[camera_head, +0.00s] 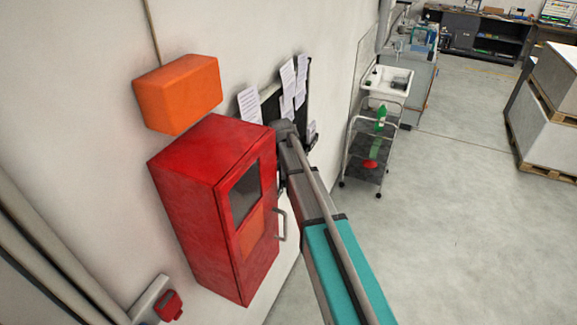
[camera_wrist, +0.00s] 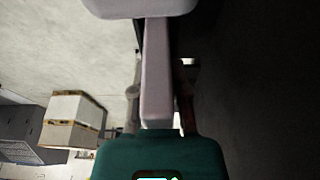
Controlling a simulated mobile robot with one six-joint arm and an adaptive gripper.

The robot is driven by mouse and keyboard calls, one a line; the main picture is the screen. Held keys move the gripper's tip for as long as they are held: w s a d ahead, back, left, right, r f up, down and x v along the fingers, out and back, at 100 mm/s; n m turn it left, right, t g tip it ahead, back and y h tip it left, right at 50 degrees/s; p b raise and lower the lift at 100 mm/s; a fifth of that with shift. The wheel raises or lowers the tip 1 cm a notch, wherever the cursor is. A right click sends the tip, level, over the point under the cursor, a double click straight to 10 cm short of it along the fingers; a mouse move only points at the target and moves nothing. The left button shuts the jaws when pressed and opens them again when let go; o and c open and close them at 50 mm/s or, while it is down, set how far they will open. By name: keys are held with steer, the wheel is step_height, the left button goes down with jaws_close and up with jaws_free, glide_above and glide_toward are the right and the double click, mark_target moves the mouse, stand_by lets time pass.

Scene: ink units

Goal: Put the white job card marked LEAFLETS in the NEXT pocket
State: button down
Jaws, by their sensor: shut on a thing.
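In the head view my arm reaches up to the wall board (camera_head: 270,92), its dark wrist end just in front of the board's lower part. My gripper and anything in it are hidden behind this end. Several white printed cards show on the board: one at the left (camera_head: 250,104), a tall one at the upper middle (camera_head: 287,77) and one to its right (camera_head: 302,73). Their print is too small to read, so I cannot tell which is LEAFLETS or which pocket is NEXT. The wrist view shows mostly my own arm parts, no fingers or card clearly.
A red wall cabinet (camera_head: 205,200) with a handle stands out left of my arm, close to it. An orange box (camera_head: 178,93) is above it. A trolley (camera_head: 365,150) with a white top tray stands right of the board. The floor at right is clear before the pallet boxes (camera_head: 545,100).

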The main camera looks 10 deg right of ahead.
steer(key=c, duration=0.6)
jaws_free()
steer(key=shift+f, duration=0.1)
steer(key=p+v, duration=1.2)
steer(key=shift+s, duration=0.15)
stand_by(0.7)
steer(key=s+n, duration=0.2)
steer(key=s, duration=0.6)
steer(key=s+d+n+g+y, duration=0.1)
steer(key=s+n, duration=0.1)
steer(key=s, duration=0.7)
steer(key=s+d+n+g, duration=0.1)
steer(key=s+n, duration=0.2)
steer(key=s, duration=0.6)
steer(key=shift+s+d+f+y, duration=0.1)
steer(key=shift+s+f+y, duration=0.1)
steer(key=shift+y, duration=0.2)
steer(key=shift+f, duration=0.1)
step_height(320, 180, down, 21)
steer(key=b, duration=2.1)
